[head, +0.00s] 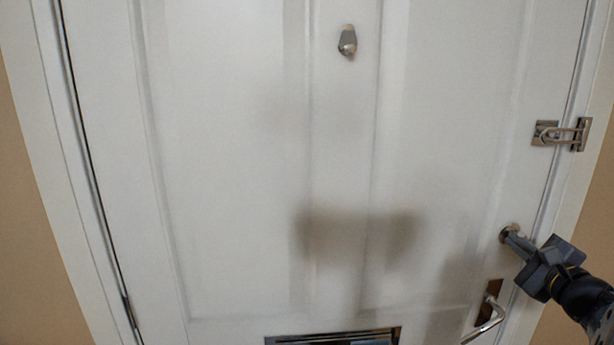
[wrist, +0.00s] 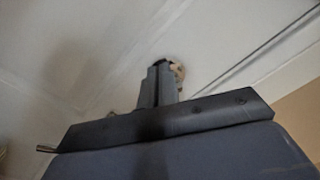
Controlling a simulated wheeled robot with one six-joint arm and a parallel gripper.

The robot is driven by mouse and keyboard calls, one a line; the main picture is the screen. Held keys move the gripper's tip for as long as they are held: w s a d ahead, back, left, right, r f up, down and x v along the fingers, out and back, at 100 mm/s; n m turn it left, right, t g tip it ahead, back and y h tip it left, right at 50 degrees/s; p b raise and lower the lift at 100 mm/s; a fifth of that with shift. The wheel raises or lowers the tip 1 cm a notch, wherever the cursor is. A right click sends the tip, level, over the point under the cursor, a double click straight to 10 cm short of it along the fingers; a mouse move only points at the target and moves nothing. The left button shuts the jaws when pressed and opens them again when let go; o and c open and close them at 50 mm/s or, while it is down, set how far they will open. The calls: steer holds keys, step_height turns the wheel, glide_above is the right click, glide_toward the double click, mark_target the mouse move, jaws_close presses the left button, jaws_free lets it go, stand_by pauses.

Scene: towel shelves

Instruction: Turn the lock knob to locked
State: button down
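The lock knob (head: 508,232) is a small round metal piece on the right side of the white door, above the lever handle. My gripper (head: 518,243) reaches in from the lower right, with its fingertips at the knob. In the wrist view the two fingers (wrist: 158,68) are close together at the lock knob (wrist: 178,72). A brassy part of the knob shows to the right of the fingertips; the rest is hidden behind them. Whether the fingers pinch the knob cannot be seen clearly. The knob's turn position is hidden.
The lever handle (head: 486,318) sits just below my gripper. A swing-bar latch (head: 562,133) is higher on the door's right edge. A small metal fitting (head: 347,41) is at the top middle, and a letter slot (head: 332,337) is at the bottom. The door (head: 230,150) appears closed.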

steer(key=shift+d+r+b, duration=0.35)
steer(key=shift+r+b, duration=0.1)
steer(key=shift+b, duration=1.15)
steer(key=shift+a+r, duration=0.15)
steer(key=shift+a+r, duration=0.15)
steer(key=shift+r, duration=0.05)
steer(key=s+b, duration=0.1)
steer(key=s, duration=0.5)
steer(key=shift+d, duration=0.25)
